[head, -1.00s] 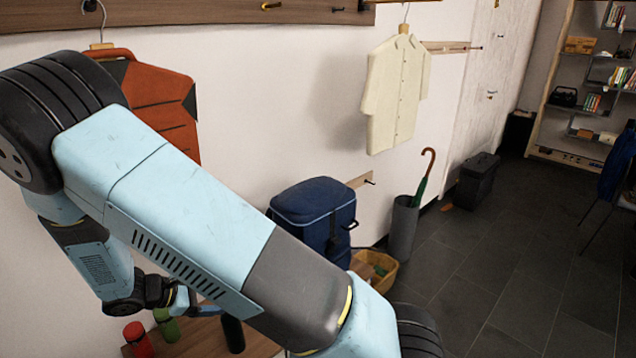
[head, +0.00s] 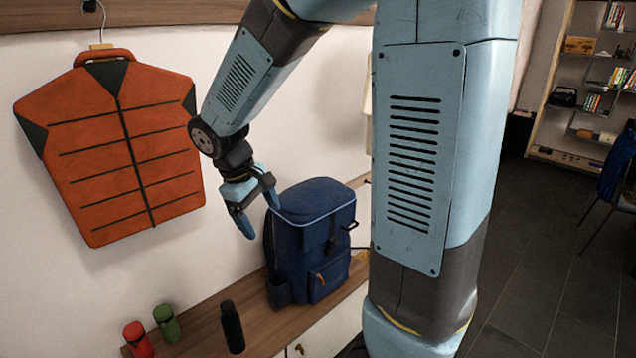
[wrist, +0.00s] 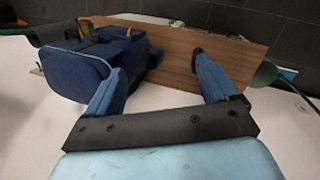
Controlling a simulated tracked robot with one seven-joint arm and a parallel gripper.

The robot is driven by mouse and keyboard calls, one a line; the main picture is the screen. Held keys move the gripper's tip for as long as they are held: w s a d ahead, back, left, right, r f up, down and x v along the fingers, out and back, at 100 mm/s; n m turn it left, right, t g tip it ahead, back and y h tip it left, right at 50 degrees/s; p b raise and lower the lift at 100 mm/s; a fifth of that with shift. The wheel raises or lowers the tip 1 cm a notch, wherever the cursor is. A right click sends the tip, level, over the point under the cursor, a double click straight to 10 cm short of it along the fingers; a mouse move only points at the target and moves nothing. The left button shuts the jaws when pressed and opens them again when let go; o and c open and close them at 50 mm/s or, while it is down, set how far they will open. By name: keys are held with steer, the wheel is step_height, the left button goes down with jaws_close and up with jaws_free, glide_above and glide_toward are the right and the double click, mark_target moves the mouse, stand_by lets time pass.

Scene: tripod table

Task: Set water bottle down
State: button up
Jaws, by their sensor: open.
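My gripper (head: 261,220) is open and empty, well above the bench, beside the upper left of the blue backpack and apart from the bottles. In the wrist view, my gripper (wrist: 160,65) has its fingers spread over the bench, with a dark object, likely the black bottle (wrist: 197,62), near the right fingertip.
The blue backpack (head: 312,240) stands on the bench to the right of the bottles and also shows in the wrist view (wrist: 75,75). An orange jacket (head: 115,150) hangs on the wall at left. The bench between the black bottle and the backpack is clear.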

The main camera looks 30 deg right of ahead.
steer(key=s+d+r+m+t+y, duration=0.1)
steer(key=s+d+r+m+t, duration=0.1)
steer(key=s+r, duration=0.4)
steer(key=s+d+r+m+t+y, duration=0.2)
steer(key=s+r, duration=0.4)
steer(key=s, duration=0.3)
steer(key=shift+d+r+m+t, duration=0.4)
steer(key=shift+d+m+t, duration=0.3)
steer(key=shift+d+m, duration=0.5)
